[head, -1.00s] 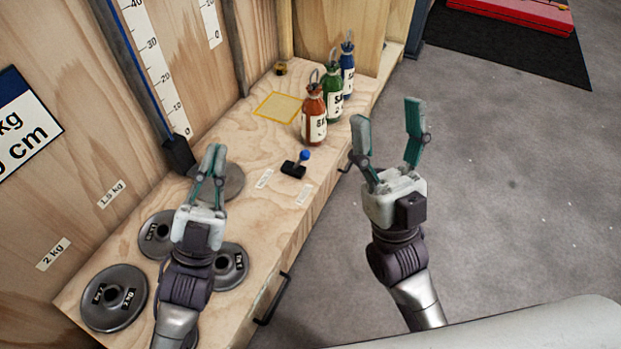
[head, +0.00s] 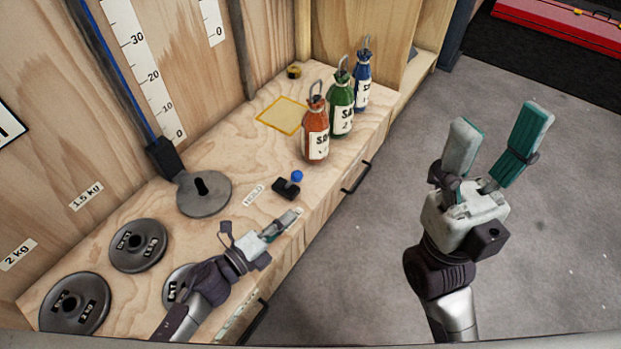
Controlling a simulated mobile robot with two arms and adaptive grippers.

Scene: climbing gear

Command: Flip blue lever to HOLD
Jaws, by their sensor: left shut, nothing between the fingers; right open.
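The blue lever is a blue ball knob (head: 297,176) on a small black base (head: 286,190), on the wooden bench top near its front edge. The knob sits up and to the right of the base. A small white label (head: 253,194) lies to the left of the base; its print is too small to read surely. My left gripper (head: 293,217) is shut and empty, its fingertips just in front of the base with a small gap that is hard to judge. My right gripper (head: 500,125) is open and empty, over the grey floor right of the bench.
Orange (head: 316,135), green (head: 341,105) and blue (head: 362,82) bottles stand behind the lever. A yellow-outlined square (head: 283,115) lies left of them. Grey weight discs (head: 138,243) lie at the left, and a slotted plate (head: 204,194) lies by the scale. Black handles (head: 356,177) stick out from the bench front.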

